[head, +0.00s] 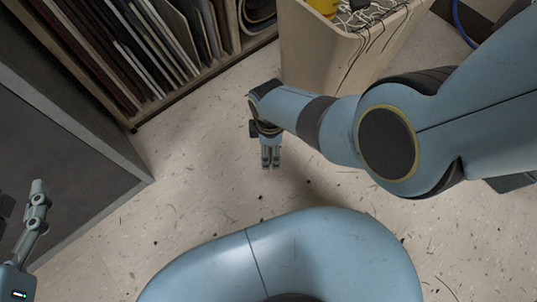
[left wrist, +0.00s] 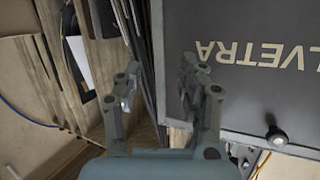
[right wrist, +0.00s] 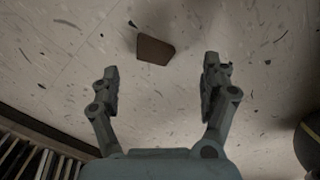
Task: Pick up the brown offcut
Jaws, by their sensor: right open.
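The brown offcut (right wrist: 155,49) is a small, dark brown, flat piece lying on the speckled floor, in the upper middle of the right wrist view. My right gripper (right wrist: 160,85) is open and empty, its fingers pointing toward the floor. The offcut lies beyond the fingertips and between their lines, apart from both. In the head view my right gripper (head: 270,163) hangs over the floor, and I cannot make out the offcut there. My left gripper (left wrist: 157,78) is open and empty, in front of a dark cabinet and upright sheets.
A dark grey cabinet (head: 65,150) stands at the left. A rack of upright sheets (head: 135,45) is at the upper left. A beige bin (head: 320,55) with wires stands at the top, close to my right arm. Small dark scraps dot the open floor (head: 195,190).

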